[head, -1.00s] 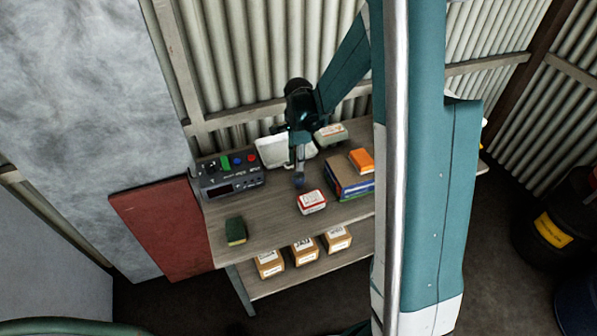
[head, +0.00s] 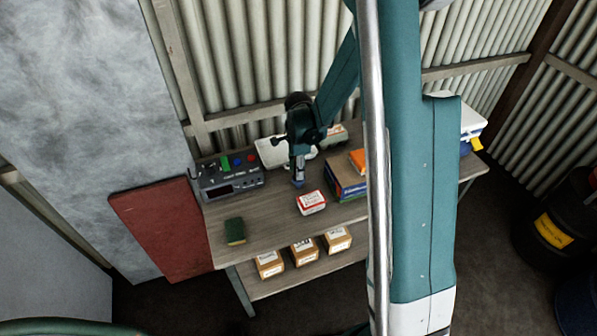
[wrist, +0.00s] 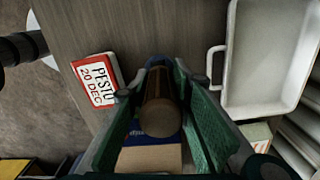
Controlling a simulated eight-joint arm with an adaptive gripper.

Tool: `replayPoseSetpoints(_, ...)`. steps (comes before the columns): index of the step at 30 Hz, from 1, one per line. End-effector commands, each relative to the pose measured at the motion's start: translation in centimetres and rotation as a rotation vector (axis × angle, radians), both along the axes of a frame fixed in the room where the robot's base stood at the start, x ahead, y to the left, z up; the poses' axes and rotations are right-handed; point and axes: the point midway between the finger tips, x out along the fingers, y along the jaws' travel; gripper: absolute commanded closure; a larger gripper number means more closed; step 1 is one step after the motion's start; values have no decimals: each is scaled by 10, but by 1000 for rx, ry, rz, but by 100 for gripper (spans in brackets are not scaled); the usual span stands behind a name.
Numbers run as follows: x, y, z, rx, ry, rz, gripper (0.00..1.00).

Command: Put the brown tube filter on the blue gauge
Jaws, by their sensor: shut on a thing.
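The brown tube filter (wrist: 160,105) is held between the two green finger pads of my gripper (wrist: 163,88) in the wrist view. Its near end faces the camera. A blue rounded thing, perhaps the blue gauge (wrist: 158,61), shows just past the tube's far end; I cannot tell if they touch. In the head view my gripper (head: 298,172) points down over the middle of the bench, left of the stacked books. A small bluish patch shows at its tip. The tube is not clear in that view.
A red-and-white PESTO box (head: 311,202) lies in front of my gripper. A white tray (head: 268,151) is behind, a control box (head: 228,181) to the left. Books (head: 346,183) with an orange block (head: 357,161) stand right. A green sponge (head: 235,231) lies front left; bench between is bare.

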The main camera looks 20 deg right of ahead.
Motion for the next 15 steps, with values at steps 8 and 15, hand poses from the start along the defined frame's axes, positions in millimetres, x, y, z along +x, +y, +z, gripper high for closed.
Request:
replayPoseSetpoints(8, 0, 0, -6, 0, 0, 0, 90)
replayPoseSetpoints(15, 0, 0, -8, 0, 0, 0, 90)
